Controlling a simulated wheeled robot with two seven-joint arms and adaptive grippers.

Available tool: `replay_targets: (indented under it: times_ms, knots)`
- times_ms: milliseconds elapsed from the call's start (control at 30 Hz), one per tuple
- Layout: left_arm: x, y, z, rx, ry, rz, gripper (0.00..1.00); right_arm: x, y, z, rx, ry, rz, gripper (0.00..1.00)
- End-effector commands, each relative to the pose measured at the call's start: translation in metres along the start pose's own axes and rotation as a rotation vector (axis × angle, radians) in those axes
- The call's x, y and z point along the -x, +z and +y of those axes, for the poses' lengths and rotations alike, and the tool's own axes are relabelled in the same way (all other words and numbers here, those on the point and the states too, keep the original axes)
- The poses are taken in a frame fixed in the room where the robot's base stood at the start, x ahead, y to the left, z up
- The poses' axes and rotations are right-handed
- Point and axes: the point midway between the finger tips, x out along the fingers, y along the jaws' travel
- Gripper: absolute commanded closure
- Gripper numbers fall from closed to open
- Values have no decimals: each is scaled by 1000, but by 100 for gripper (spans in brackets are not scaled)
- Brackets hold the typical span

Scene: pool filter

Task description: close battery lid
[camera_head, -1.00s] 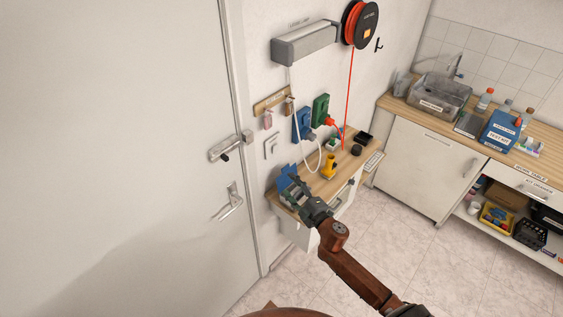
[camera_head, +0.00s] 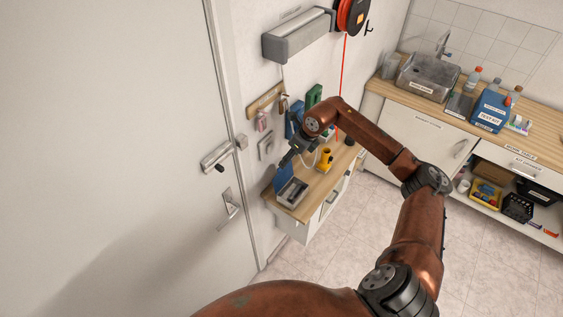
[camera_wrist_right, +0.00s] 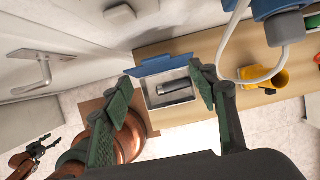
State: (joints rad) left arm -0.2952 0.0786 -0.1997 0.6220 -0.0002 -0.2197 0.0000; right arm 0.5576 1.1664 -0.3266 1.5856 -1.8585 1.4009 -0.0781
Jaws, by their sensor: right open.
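The battery box is a small pale tray (camera_head: 292,192) on the near end of the wooden shelf. Its blue lid (camera_head: 282,177) stands open on the wall side. In the right wrist view the box (camera_wrist_right: 152,98) holds a dark cylindrical battery (camera_wrist_right: 178,91), and the blue lid (camera_wrist_right: 160,64) is raised along its far edge. My right gripper (camera_head: 286,161) is above the box and lid. Its green fingers (camera_wrist_right: 160,77) are apart and empty, one on each side of the box in that view. My left gripper (camera_wrist_right: 47,143) shows small at the lower left of the wrist view, fingers apart.
A yellow item (camera_head: 324,160) stands on the wooden shelf (camera_head: 322,186) beyond the box. A white cable (camera_wrist_right: 232,45) hangs near my right gripper. A blue wall unit (camera_wrist_right: 285,10) is close by. The door (camera_head: 130,130) is at left; the floor is clear.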

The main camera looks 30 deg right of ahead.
Motion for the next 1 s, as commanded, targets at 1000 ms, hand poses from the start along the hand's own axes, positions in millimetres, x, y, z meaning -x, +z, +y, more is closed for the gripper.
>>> replay_targets:
  times_ms: [1000]
  knots:
    - [14,0,-1,0,-1,-1,46,-70,5,6,3,5,-1,60]
